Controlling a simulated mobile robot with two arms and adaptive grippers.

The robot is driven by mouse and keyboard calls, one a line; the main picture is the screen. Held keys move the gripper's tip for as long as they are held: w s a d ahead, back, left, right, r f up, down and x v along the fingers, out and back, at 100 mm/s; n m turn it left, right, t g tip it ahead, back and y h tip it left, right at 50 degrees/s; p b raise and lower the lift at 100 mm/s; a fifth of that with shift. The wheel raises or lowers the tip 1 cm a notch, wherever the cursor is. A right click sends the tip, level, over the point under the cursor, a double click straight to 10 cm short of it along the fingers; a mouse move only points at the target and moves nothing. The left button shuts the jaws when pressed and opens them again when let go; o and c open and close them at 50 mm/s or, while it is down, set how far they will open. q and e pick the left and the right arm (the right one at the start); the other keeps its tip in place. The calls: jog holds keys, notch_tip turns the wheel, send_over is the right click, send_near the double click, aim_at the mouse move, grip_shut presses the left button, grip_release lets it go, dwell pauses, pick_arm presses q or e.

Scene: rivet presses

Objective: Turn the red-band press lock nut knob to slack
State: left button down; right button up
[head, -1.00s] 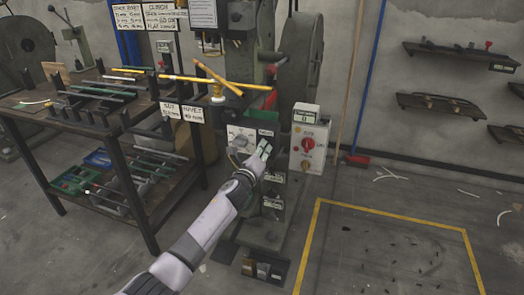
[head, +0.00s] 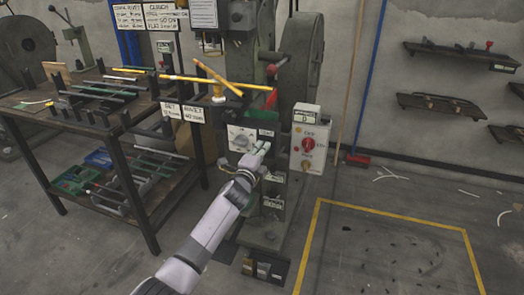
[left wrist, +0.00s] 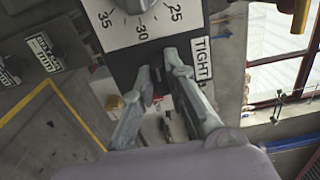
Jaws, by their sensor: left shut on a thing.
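My left gripper (head: 258,151) reaches the front panel of the press (head: 239,42), just below and right of the white dial plate (head: 241,138). In the left wrist view its two grey fingers (left wrist: 157,82) are closed around a small dark knob (left wrist: 157,88), the lock nut knob, which is mostly hidden between them. A label reading TIGHT (left wrist: 201,58) is beside the fingers. The numbered dial (left wrist: 137,8) shows 25, 30 and 35. No slack label is readable. A red part (head: 271,98) shows on the press behind the yellow rods. My right gripper is out of view.
A control box (head: 308,139) with a red switch stands close right of the gripper. A dark rack table (head: 120,125) with rods is at the left. Yellow rods (head: 215,82) cross above the panel. Floor inside the yellow line (head: 390,204) is mostly clear.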

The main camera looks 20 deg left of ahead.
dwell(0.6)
pick_arm(q)
jog(key=c, duration=1.6)
grip_release()
jog(key=s, duration=1.2)
jog(key=shift+a, duration=0.25)
